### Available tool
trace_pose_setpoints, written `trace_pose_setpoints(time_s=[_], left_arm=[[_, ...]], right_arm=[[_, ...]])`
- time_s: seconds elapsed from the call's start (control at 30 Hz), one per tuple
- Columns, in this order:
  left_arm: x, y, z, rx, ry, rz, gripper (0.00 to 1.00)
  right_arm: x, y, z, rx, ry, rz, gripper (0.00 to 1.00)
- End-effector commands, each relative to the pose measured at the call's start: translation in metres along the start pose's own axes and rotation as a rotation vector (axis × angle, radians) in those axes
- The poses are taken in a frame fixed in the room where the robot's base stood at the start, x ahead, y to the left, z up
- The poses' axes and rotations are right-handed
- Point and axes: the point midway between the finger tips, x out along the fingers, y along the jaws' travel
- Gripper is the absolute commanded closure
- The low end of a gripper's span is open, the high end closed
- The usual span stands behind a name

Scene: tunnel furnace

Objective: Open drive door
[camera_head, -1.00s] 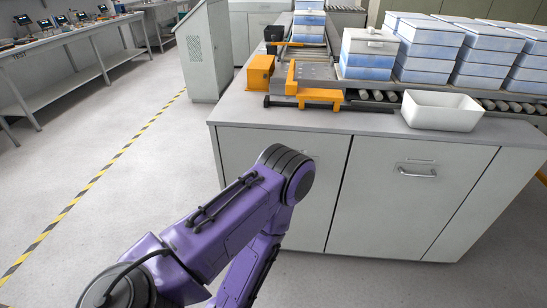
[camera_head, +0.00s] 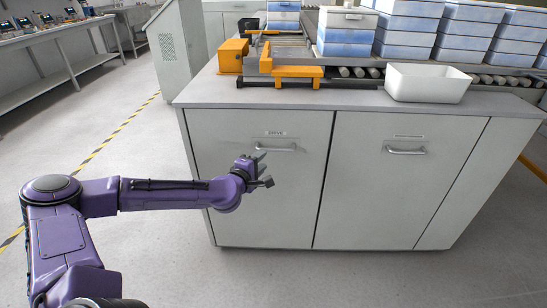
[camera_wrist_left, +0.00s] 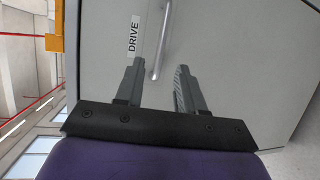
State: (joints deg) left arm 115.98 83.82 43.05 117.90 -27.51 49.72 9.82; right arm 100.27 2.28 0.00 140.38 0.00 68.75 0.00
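The drive door (camera_head: 262,205) is the grey left-hand cabinet door, closed, with a "DRIVE" label (camera_head: 275,133) and a bar handle (camera_head: 275,148) near its top. My left gripper (camera_head: 265,169) is in front of this door, a little below and left of the handle's middle. In the left wrist view its two fingers (camera_wrist_left: 160,65) are spread apart with nothing held. The handle (camera_wrist_left: 162,40) appears there just ahead, in line with the space between the fingertips, its near end beside the left fingertip. I cannot tell the exact distance to it. My right gripper is not in view.
A second door (camera_head: 385,200) with its own handle (camera_head: 406,151) is to the right. Above, the worktop (camera_head: 220,92) carries a white bin (camera_head: 425,83), orange fixtures (camera_head: 297,71) and stacked blue-white boxes (camera_head: 405,30). The floor in front is clear.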

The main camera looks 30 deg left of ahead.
Motion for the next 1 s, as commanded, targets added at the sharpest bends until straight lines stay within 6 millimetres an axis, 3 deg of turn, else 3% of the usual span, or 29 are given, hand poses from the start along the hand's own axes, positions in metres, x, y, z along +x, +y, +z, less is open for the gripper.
trace_pose_setpoints(time_s=[0.4,0.53,0.77,0.8,0.9,1.0], left_arm=[[0.085,-0.003,0.003,0.004,-0.003,-0.005,0.62],[0.095,-0.002,0.003,0.003,-0.004,-0.004,0.62],[0.097,-0.002,0.003,0.001,-0.004,-0.005,0.62],[0.097,-0.002,0.003,0.002,-0.004,-0.005,0.65],[0.097,-0.002,0.003,0.002,-0.004,-0.005,0.98],[0.097,-0.002,0.003,0.002,-0.004,-0.005,1.0]], right_arm=[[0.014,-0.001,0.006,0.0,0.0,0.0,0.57],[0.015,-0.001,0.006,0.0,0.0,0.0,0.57],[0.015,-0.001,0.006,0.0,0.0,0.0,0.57],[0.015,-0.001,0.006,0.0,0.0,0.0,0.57],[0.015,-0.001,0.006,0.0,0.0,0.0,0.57],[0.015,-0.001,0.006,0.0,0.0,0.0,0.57]])
